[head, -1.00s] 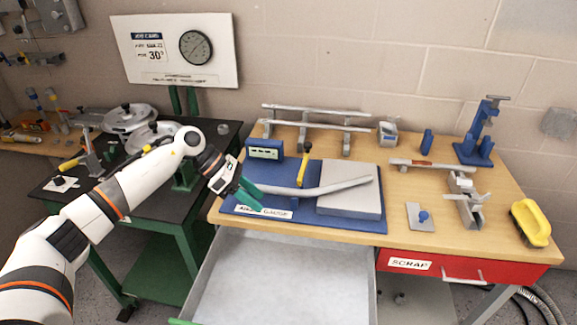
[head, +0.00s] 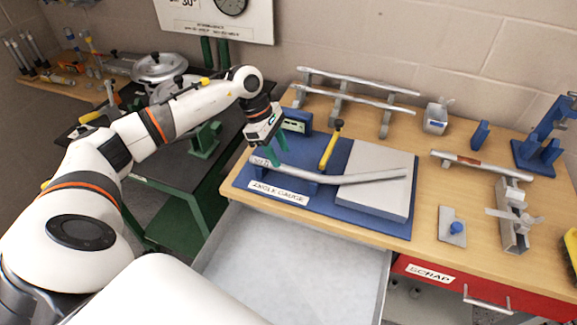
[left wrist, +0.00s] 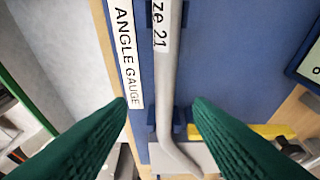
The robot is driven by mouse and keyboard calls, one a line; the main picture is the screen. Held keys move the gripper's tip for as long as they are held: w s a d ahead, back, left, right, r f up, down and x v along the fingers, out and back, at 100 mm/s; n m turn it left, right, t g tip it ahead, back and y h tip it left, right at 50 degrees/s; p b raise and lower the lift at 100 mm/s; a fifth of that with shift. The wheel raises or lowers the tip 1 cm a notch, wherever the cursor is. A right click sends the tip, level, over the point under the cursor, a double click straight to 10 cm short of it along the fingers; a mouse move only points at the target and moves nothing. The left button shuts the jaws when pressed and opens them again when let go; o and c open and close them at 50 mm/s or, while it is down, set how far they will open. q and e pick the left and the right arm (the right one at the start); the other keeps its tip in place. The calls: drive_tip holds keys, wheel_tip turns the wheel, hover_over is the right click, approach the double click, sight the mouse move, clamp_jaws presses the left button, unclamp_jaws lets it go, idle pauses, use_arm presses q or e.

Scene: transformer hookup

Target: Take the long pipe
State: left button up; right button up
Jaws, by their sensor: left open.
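A long grey pipe (head: 318,178) with a bend lies across the blue angle gauge (head: 262,182), its right part over a grey block (head: 378,199). A white tag is at its left end; in the left wrist view the tag reads "ze 21". My left gripper (head: 271,155) is open at the pipe's left end, pointing down. In the left wrist view its green fingers (left wrist: 162,104) stand apart on either side of the pipe (left wrist: 166,75). I cannot tell whether the pipe is between them or below. My right gripper is not in view.
A rack (head: 339,92) with two long grey bars stands at the back. A yellow-handled tool (head: 331,146) stands close behind the pipe. An open drawer (head: 292,252) juts out in front. Clamps and small fixtures (head: 514,213) crowd the bench's right side.

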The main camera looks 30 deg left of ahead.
sight(286, 166)
use_arm(q)
drive_tip(key=shift+w+d+f+p, duration=0.1)
drive_tip(key=shift+d+f+p, duration=0.05)
drive_tip(key=shift+f+p, duration=0.2)
drive_tip(key=p+x, duration=0.1)
drive_tip(key=x, duration=0.2)
drive_tip(key=shift+w+f, duration=0.15)
drive_tip(key=shift+f, duration=0.2)
drive_tip(key=shift+d+f, duration=0.1)
drive_tip(key=shift+f, duration=0.25)
drive_tip(key=shift+c, duration=0.2)
drive_tip(key=shift+w, duration=0.1)
clamp_jaws()
